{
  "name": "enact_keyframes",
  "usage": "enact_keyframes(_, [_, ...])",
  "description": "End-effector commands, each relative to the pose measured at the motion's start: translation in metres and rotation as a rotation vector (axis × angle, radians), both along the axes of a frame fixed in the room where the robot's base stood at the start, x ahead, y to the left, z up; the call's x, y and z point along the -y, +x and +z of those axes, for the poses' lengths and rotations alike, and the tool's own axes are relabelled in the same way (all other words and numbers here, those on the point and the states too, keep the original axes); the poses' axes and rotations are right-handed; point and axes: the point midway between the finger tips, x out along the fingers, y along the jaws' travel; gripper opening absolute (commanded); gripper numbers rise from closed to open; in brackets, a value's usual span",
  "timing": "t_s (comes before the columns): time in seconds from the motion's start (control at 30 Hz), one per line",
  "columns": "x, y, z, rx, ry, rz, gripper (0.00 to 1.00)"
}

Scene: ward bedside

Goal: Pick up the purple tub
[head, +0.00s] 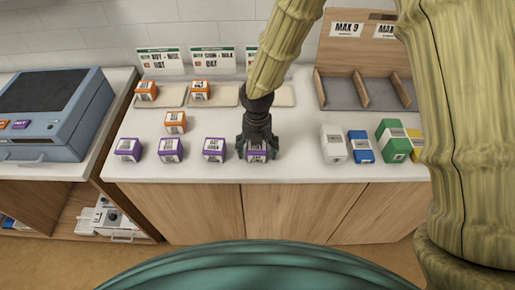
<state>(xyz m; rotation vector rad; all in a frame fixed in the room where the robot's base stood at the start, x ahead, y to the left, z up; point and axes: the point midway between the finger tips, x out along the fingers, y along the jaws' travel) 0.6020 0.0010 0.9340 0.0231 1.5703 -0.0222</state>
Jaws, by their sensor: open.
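Several small tubs with purple and white sides and printed labels stand in a row near the counter's front edge: one at far left (128,149), one beside it (170,150), and a third purple tub (214,150) farther right. A fourth purple tub (257,158) is at the right end of the row, under my gripper (257,151). My gripper points down with its fingers open, one on each side of this tub. The gripper hides the tub's top; its labelled front shows. I cannot tell whether the fingers touch it.
Orange tubs stand behind, one (175,122) on the counter (300,168) and others on shallow trays (227,96) below sign cards. White, blue, green and yellow boxes (393,141) stand at right before a wooden divided rack (345,90). A blue machine (50,110) is at left.

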Motion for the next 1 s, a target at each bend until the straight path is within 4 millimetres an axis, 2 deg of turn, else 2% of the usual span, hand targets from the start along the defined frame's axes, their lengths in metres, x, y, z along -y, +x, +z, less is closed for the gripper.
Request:
enact_keyframes(0.17, [0.0,0.0,0.0,0.0,0.0,0.0,0.8])
enact_keyframes(0.47, [0.0,0.0,0.0,0.0,0.0,0.0,0.28])
enact_keyframes(0.8, [0.0,0.001,0.002,0.001,0.0,-0.001,0.26])
enact_keyframes(1.0, [0.0,0.001,0.015,0.002,0.002,-0.001,0.26])
